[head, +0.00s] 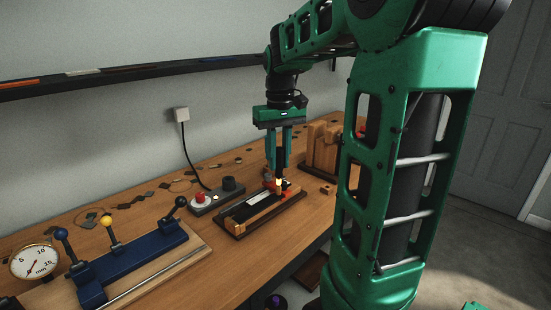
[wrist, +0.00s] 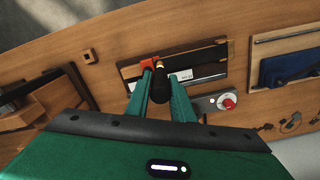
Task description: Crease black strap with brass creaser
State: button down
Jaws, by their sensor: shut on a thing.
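My gripper (head: 279,168) points down over the wooden fixture (head: 235,229) and is shut on the brass creaser (head: 279,183), a dark-handled tool with a brass collar. In the wrist view the creaser's black handle (wrist: 160,98) sits between the green fingers, with its collar toward the fixture. The creaser is over the end of the fixture beside a red part (wrist: 149,63).
A control box with a red button (head: 198,198) stands left of the fixture. Further left are a blue lever device (head: 130,255) and a dial gauge (head: 34,262). Wooden blocks (head: 322,145) stand behind to the right, and a small block (head: 328,189) lies nearby.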

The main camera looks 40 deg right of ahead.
jog(key=shift+f, duration=0.45)
dwell(1.1)
jog(key=shift+s+a, duration=0.15)
jog(key=shift+a, duration=1.3)
jog(key=shift+s+a, duration=0.1)
jog(key=shift+a, duration=1.3)
jog(key=shift+f, duration=0.1)
jog(key=shift+s+a, duration=0.1)
jog(key=shift+a, duration=1.3)
jog(key=shift+s+a, duration=0.1)
jog(key=shift+a, duration=1.35)
